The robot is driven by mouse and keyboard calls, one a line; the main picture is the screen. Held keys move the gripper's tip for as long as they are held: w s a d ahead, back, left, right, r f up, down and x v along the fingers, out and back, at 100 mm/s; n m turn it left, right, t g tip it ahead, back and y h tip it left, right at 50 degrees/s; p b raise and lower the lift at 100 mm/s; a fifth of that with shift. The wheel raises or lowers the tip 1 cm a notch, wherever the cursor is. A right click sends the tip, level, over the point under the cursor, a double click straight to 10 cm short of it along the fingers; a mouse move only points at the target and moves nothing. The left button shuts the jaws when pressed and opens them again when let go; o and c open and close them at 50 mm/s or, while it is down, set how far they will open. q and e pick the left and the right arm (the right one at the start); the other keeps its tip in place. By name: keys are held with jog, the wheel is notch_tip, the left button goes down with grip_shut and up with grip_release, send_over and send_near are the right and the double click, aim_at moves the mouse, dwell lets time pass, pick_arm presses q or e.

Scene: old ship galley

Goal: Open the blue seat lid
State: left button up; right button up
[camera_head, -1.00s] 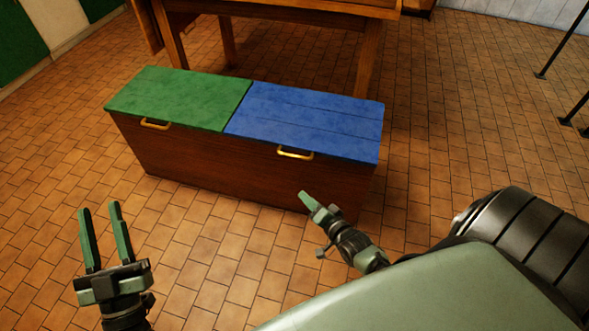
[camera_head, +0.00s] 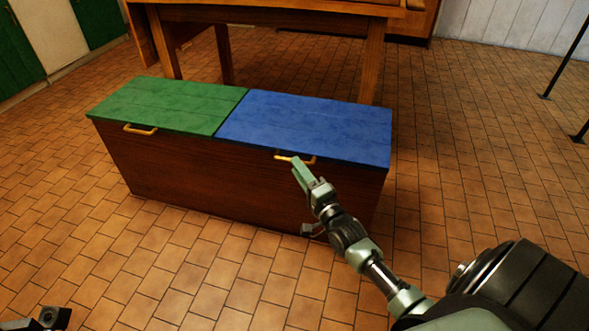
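The blue seat lid (camera_head: 310,125) lies flat and closed on the right half of a wooden bench box (camera_head: 200,175). Its brass handle (camera_head: 283,157) sits on the front edge and is partly hidden by my gripper. My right gripper (camera_head: 299,168) is at this handle, its fingertips overlapping it in the picture. I cannot tell whether the fingers are closed on the handle. Only a dark piece of my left gripper (camera_head: 50,317) shows at the bottom left corner; its fingers are out of view.
A green lid (camera_head: 165,105) with its own brass handle (camera_head: 140,130) lies closed on the bench's left half. A wooden table (camera_head: 270,12) stands close behind the bench. The tiled floor in front is clear. Dark thin legs stand at far right.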

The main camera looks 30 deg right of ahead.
jog(key=shift+w+d+r+b, duration=0.15)
jog(key=shift+w+b, duration=0.15)
jog(key=shift+w, duration=0.95)
grip_shut()
dwell(0.5)
